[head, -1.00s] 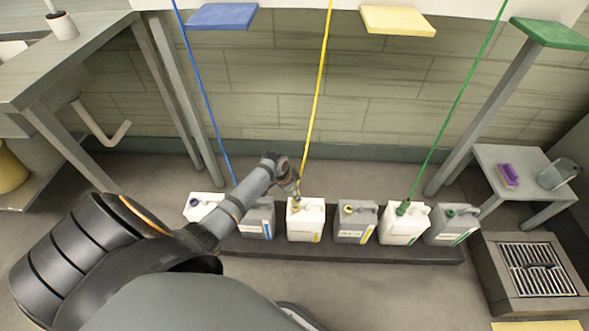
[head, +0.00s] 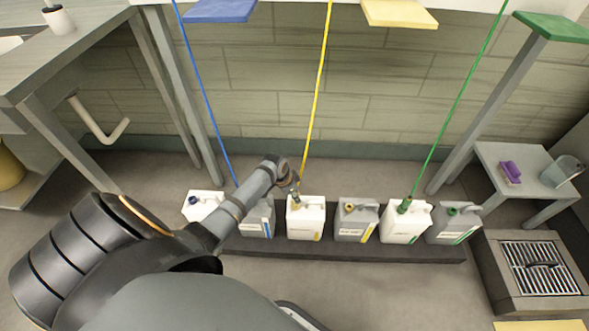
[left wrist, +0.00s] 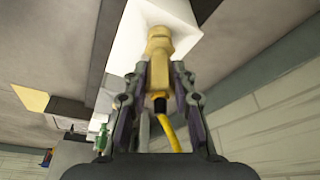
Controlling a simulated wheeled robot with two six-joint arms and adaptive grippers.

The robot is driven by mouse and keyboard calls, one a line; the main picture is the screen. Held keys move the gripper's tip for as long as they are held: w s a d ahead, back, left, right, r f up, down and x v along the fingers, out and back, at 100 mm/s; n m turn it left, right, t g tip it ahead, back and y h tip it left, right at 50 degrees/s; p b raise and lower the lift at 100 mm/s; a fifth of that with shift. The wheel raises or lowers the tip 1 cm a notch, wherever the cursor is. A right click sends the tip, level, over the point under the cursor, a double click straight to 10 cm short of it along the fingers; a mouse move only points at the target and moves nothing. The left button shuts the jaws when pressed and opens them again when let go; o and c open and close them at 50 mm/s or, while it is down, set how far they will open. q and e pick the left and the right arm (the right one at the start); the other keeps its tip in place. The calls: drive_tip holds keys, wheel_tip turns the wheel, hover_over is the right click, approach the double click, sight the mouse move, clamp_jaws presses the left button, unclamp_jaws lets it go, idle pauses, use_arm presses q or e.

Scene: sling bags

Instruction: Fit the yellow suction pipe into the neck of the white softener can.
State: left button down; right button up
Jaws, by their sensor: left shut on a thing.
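The white softener can with a yellow mark (head: 312,228) stands upright third from the left in the row on the dark low plinth. My left gripper (head: 296,196) is just above its top. It is shut on the yellow fitting (left wrist: 158,52) at the end of the yellow suction pipe (head: 318,95). In the left wrist view the white can (left wrist: 128,45) lies just beyond the fitting. The fitting's far end meets or overlaps the can's neck area; I cannot tell how deep it sits. My right gripper is not in view.
A grey can (head: 257,220) and a white can with a blue cap (head: 204,205) stand to the left. To the right stand a grey can (head: 356,222), a white can (head: 405,228) with the green pipe (head: 455,105) at its neck, and another grey can (head: 454,226).

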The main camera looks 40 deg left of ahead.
use_arm(q)
drive_tip(key=shift+f, duration=0.45)
drive_tip(key=c, duration=1)
unclamp_jaws()
drive_tip(key=shift+r, duration=0.1)
drive_tip(key=v, duration=1.2)
